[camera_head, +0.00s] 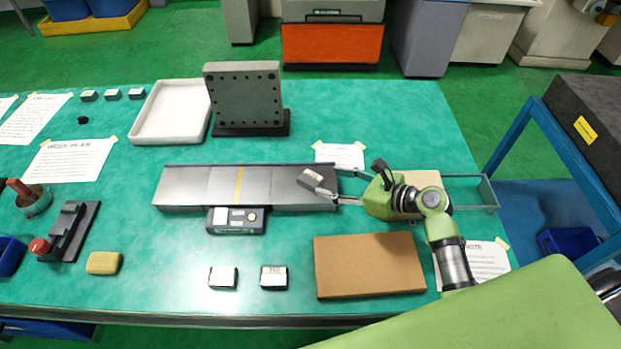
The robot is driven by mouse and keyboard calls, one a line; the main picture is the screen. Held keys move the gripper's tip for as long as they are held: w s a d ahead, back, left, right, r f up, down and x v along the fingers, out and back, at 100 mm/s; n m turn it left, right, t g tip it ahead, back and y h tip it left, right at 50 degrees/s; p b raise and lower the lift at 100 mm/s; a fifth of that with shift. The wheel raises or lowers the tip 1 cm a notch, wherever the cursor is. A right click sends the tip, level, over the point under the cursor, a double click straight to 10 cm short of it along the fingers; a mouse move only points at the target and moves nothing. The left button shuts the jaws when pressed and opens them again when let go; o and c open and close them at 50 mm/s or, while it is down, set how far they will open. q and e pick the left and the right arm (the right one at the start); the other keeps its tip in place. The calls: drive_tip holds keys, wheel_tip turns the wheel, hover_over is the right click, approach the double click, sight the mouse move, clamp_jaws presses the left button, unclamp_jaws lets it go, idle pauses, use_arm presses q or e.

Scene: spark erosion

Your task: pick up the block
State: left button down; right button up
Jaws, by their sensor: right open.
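A small grey block (312,179) with a light face sits at an angle over the right part of the long steel plate (185,187). My right gripper (335,193) reaches in from the right with its fingers at the right end of this block. The gripper is open; I cannot tell whether a finger touches the block. Two similar dark blocks with white tops, a left one (223,277) and a right one (273,276), stand near the table's front. My left gripper is not in view.
A cardboard-brown slab (369,265) lies front right. A black-and-grey device (235,220) stands against the plate's front edge. A drilled grey plate (243,95) stands upright behind, beside a white tray (142,137). A wire-framed glass tray (487,193) is at right.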

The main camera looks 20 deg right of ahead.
sight(314, 179)
drive_tip(key=shift+w+a+f, duration=0.2)
drive_tip(key=shift+w+f, duration=0.05)
drive_tip(key=shift+w, duration=0.25)
drive_tip(key=shift+w+f, duration=0.15)
drive_tip(key=x, duration=0.3)
drive_tip(key=p+x, duration=0.1)
drive_tip(key=shift+a, duration=0.45)
drive_tip(key=shift+w+a+f, duration=0.15)
drive_tip(key=shift+a+f, duration=0.05)
drive_tip(key=shift+f, duration=0.15)
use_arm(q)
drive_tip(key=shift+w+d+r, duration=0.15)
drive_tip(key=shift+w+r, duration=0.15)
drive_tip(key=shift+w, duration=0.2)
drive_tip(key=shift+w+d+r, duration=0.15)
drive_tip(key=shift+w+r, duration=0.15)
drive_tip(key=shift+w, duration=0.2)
use_arm(e)
clamp_jaws()
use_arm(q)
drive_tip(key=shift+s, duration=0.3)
use_arm(e)
drive_tip(key=shift+r, duration=0.2)
